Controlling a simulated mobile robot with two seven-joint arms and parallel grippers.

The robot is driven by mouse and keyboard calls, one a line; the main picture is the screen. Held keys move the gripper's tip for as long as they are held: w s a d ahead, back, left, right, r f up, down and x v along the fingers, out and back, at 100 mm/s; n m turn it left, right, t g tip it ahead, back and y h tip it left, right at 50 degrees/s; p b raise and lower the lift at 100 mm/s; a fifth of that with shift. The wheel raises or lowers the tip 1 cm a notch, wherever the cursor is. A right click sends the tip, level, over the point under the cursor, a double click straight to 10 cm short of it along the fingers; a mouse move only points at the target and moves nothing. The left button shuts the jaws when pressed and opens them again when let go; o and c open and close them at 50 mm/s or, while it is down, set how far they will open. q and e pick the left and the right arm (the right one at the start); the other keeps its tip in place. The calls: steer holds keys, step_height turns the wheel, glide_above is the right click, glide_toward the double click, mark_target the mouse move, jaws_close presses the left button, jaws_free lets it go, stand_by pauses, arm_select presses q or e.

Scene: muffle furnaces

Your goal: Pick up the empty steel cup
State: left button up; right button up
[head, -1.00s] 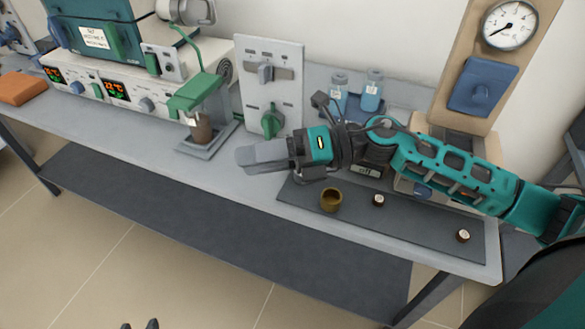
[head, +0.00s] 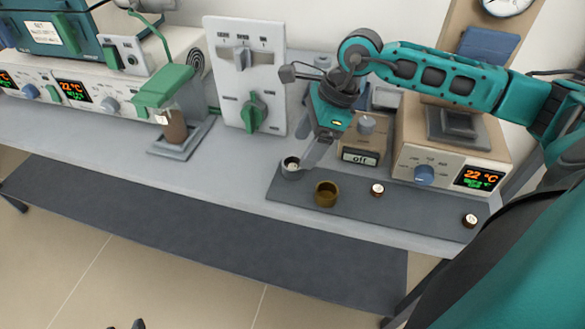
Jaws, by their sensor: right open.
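A small grey steel cup (head: 290,172) stands at the left end of the dark mat (head: 428,210). Something pale shows inside its dark mouth, too small to make out. My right gripper (head: 304,163) is open, with its fingers slanting down to the cup's right side. I cannot tell whether they touch it or stand around it. A brass-coloured cup (head: 326,195) stands just to the right and nearer the front. Small dark tips, perhaps of my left gripper (head: 138,324), show at the bottom edge.
Two small pale-topped pieces, one mid-mat (head: 377,190) and one at the right (head: 470,221), lie on the mat. A box marked "off" (head: 361,157) and a beige unit reading 22 °C (head: 448,155) stand behind. A panel with a green knob (head: 253,112) stands left. Bare bench lies left of the mat.

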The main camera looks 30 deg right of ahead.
mark_target(292, 166)
steer(key=x, duration=0.5)
steer(key=shift+w+a+f, duration=0.1)
steer(key=shift+a+f, duration=0.05)
steer(key=shift+a, duration=0.05)
steer(key=c, duration=1.2)
